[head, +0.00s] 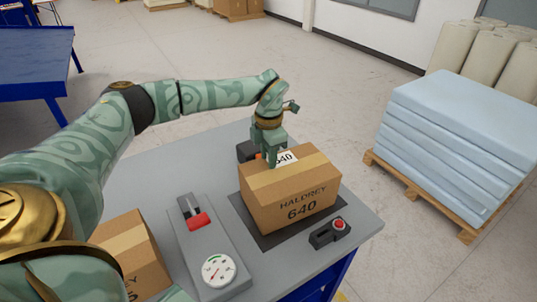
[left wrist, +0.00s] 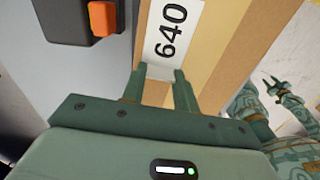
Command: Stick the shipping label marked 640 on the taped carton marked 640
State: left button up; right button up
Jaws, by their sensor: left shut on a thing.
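The taped carton marked 640 (head: 300,205) stands upright on a dark mat on the grey table, with a tan tape strip across its top. My left gripper (head: 268,160) is over the carton's far left top edge. It is shut on the white shipping label marked 640 (head: 286,157). In the left wrist view the label (left wrist: 168,40) lies at the fingertips, over the carton top beside the tape (left wrist: 222,40). I cannot tell whether it touches the cardboard. My right gripper is not clearly identifiable in the head view.
A dark device with an orange part (left wrist: 103,18) stands beside the carton. A grey unit with a red lever and dial (head: 218,270) is to the left, a red-button box (head: 331,232) at front right. Another carton (head: 132,255) sits at the left.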

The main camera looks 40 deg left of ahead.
pick_arm(q)
jog(key=shift+s+f+p, duration=0.15)
jog(key=shift+f+p, duration=0.1)
jog(key=shift+p, duration=0.1)
dwell(1.6)
jog(key=o, duration=1)
jog(key=shift+d, duration=0.1)
jog(key=shift+c, duration=0.2)
jog(key=shift+r, duration=0.15)
jog(key=shift+w+r+p, duration=0.2)
jog(key=shift+r+p, duration=0.65)
jog(key=shift+p, duration=0.1)
notch_tip(320, 180, up, 5)
jog(key=p, duration=0.5)
jog(key=shift+r, duration=0.15)
jog(key=shift+s, duration=0.1)
